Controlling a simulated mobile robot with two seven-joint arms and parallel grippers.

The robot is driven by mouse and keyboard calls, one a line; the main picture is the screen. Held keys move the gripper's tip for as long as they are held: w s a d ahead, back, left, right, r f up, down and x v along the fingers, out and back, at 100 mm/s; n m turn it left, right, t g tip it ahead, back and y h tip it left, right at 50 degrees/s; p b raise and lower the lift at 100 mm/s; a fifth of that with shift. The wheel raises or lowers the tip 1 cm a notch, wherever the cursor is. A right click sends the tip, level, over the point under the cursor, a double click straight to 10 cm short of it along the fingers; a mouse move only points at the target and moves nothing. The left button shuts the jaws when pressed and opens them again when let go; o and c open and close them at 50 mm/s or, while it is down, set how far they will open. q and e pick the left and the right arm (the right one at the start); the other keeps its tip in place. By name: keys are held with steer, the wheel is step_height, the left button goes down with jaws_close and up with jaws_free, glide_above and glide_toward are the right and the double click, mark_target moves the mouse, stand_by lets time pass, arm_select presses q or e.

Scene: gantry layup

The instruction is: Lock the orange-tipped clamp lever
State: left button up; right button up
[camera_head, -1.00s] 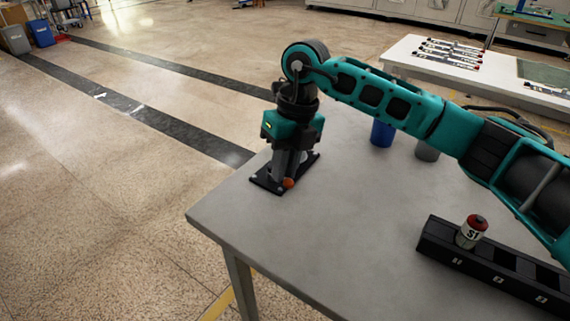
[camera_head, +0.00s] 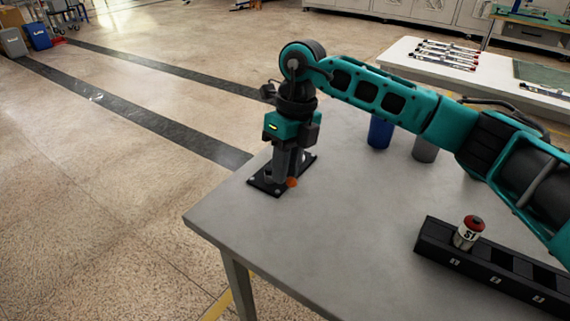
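The clamp's black base plate (camera_head: 265,187) lies on the grey table near its left corner. The orange tip (camera_head: 292,182) of the clamp lever shows low at the plate's right side, just beside my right gripper (camera_head: 287,165). My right gripper points down over the clamp and hides most of it and the rest of the lever. Its fingers are close to the lever, but I cannot tell whether they are open, shut or touching it. My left gripper is not in view.
A black rack (camera_head: 470,263) holds a red-capped container marked S1 (camera_head: 468,232) at the front right. A blue cup (camera_head: 380,132) and a grey cup (camera_head: 425,149) stand behind my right arm. The table (camera_head: 330,240) is clear between clamp and rack.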

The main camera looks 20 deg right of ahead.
steer(key=shift+o, duration=1.2)
step_height(320, 180, up, 13)
steer(key=w+d+p, duration=0.1)
steer(key=d+p, duration=0.1)
steer(key=shift+f, duration=0.15)
steer(key=shift+w, duration=0.1)
